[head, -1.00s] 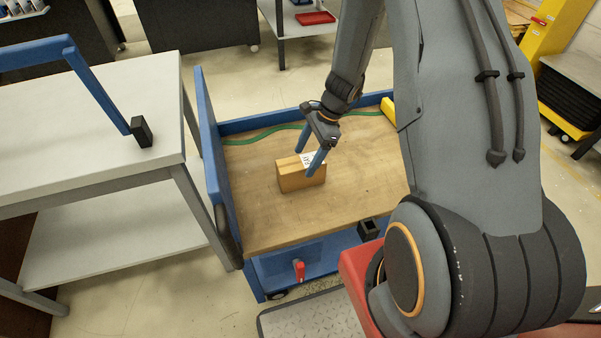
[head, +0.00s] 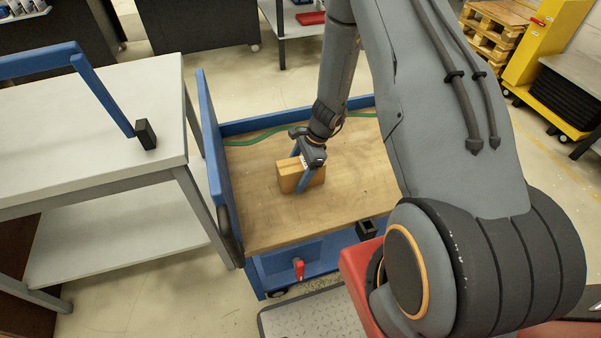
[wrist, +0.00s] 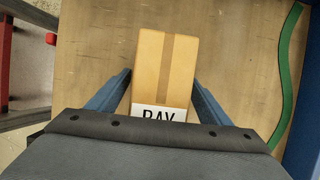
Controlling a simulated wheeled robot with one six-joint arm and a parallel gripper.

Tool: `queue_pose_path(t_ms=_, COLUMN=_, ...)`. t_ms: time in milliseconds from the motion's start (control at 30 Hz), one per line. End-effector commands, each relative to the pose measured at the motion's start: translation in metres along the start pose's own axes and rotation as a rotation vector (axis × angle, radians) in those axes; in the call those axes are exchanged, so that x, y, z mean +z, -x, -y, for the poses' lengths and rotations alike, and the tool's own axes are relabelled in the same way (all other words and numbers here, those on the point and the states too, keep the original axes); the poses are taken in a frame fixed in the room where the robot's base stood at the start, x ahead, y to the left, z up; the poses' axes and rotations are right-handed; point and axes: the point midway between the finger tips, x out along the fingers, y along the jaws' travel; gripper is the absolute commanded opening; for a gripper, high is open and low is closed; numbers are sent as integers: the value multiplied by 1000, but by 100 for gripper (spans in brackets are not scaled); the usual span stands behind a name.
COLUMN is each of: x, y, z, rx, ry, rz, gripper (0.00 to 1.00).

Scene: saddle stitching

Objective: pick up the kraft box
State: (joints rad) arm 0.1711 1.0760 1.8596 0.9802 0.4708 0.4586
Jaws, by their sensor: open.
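The kraft box (head: 289,178) stands on the wooden bed of the blue cart (head: 272,222). In the wrist view the box (wrist: 152,72) has a lengthwise tape strip and a white label with dark letters, partly hidden by my gripper's body. My gripper (head: 302,180) is low over the box, with one blue finger in front of it in the head view. In the wrist view my gripper (wrist: 161,80) is open, one finger on each side of the box, with a gap on both sides. The finger on the far side is mostly hidden in the head view.
A green strap (head: 262,136) lies along the back of the cart bed. The cart's blue end panel (head: 217,165) rises at the left, beside a grey table (head: 90,120). The bed around the box is clear.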

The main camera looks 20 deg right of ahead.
Motion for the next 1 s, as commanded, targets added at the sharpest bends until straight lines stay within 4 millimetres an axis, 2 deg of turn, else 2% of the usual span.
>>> queue_pose_path(t_ms=800, x=-2, y=-4, z=0, rx=1, ry=-1, rz=0, gripper=73)
queue_pose_path(t_ms=867, x=-2, y=-4, z=0, rx=1, ry=-1, rz=0, gripper=64)
queue_pose_path(t_ms=1000, x=-2, y=-4, z=0, rx=1, ry=0, rz=0, gripper=41)
